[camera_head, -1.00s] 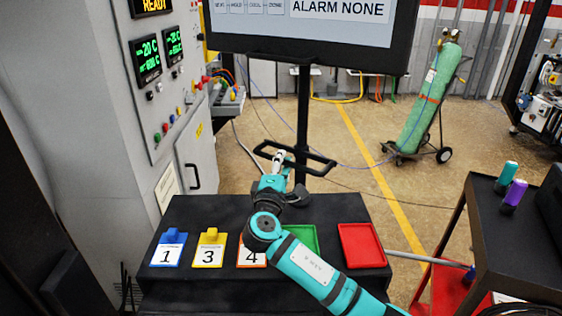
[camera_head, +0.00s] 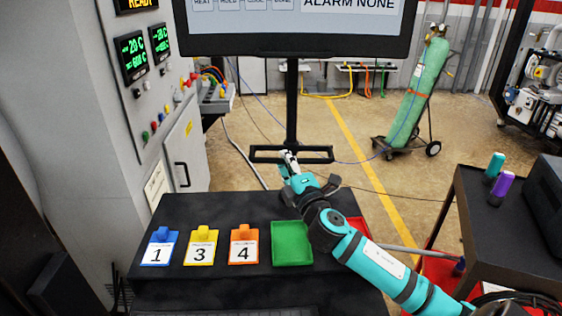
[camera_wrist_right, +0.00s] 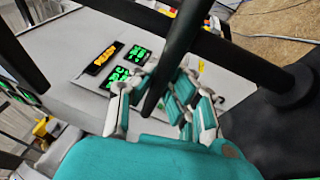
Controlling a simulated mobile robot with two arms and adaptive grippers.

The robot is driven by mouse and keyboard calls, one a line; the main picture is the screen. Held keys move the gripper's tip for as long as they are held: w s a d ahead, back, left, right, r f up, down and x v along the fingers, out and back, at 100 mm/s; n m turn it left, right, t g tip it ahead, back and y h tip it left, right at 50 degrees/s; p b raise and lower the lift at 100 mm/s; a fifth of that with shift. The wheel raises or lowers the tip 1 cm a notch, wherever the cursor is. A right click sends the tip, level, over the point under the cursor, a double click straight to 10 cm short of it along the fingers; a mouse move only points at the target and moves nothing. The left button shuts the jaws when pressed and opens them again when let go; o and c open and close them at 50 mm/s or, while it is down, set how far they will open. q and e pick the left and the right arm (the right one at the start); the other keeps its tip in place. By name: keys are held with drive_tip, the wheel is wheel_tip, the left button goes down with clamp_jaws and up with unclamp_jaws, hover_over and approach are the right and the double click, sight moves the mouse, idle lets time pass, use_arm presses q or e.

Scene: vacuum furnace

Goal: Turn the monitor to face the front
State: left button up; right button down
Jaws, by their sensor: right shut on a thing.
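The monitor (camera_head: 290,22) is a dark-framed screen at the top of the head view, cut off by its upper edge. It shows "ALARM NONE" and faces my camera nearly squarely. It stands on a black pole (camera_head: 292,105) with a dark handle frame (camera_head: 318,152) across it below the screen. My right gripper (camera_head: 288,157) is shut on the near bar of this handle. In the right wrist view, the fingers (camera_wrist_right: 165,100) close around the dark bar (camera_wrist_right: 178,55). My left gripper is not in view.
A black table in front holds tags 1 (camera_head: 158,252), 3 (camera_head: 200,251) and 4 (camera_head: 243,251), a green tray (camera_head: 291,248) and a red tray (camera_head: 357,226) partly behind my arm. A furnace cabinet (camera_head: 75,120) stands left. A green cylinder (camera_head: 420,85) stands back right.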

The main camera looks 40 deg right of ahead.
drive_tip(key=shift+s+d+n+y, duration=0.25)
drive_tip(key=shift+n+y, duration=0.15)
drive_tip(key=shift+y, duration=0.2)
drive_tip(key=shift+r, duration=0.1)
drive_tip(key=c, duration=1.3)
unclamp_jaws()
drive_tip(key=v, duration=1.2)
drive_tip(key=shift+f, duration=0.25)
